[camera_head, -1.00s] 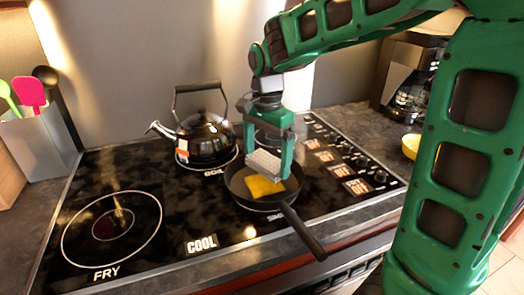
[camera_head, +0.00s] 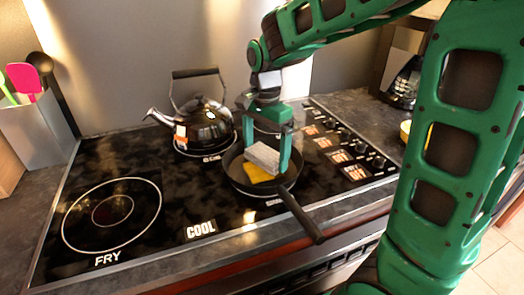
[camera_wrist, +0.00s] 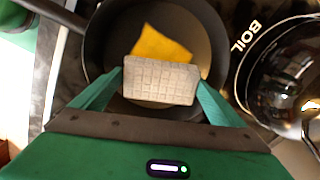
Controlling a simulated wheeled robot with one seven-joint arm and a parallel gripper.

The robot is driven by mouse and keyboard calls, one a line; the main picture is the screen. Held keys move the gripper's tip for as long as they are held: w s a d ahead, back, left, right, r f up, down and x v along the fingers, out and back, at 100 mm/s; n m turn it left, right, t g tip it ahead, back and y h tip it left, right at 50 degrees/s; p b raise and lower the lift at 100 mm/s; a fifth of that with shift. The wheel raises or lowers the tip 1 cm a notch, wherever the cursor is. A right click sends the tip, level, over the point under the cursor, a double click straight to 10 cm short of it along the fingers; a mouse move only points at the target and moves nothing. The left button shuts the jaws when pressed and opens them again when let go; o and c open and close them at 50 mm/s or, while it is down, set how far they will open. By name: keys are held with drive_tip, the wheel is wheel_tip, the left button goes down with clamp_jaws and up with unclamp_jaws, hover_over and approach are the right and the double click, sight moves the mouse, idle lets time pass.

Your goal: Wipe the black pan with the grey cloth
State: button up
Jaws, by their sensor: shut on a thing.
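The black pan (camera_head: 236,163) sits on the right side of the cooktop in the head view, its handle pointing to the front right. It also shows in the wrist view (camera_wrist: 105,40). My gripper (camera_head: 263,158) points down over the pan, shut on the grey cloth (camera_head: 262,154), a pale block with a grid pattern. In the wrist view the grey cloth (camera_wrist: 160,82) spans between both fingers. A yellow piece (camera_head: 256,174) lies in the pan, partly hidden by the grey cloth. I cannot tell whether the cloth touches the pan floor.
A black kettle (camera_head: 205,128) stands on the burner behind and left of the pan. Knobs (camera_head: 354,148) line the right edge of the cooktop. A utensil holder (camera_head: 38,130) stands at the far left. The FRY burner (camera_head: 112,215) is clear.

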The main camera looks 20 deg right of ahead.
drive_tip(key=shift+a+f, duration=0.1)
drive_tip(key=shift+f, duration=0.05)
drive_tip(key=shift+a+f, duration=0.2)
drive_tip(key=shift+a, duration=1.1)
drive_tip(key=o, duration=1.2)
drive_tip(key=shift+r, duration=0.65)
drive_tip(key=c, duration=1.5)
drive_tip(key=shift+c, duration=0.2)
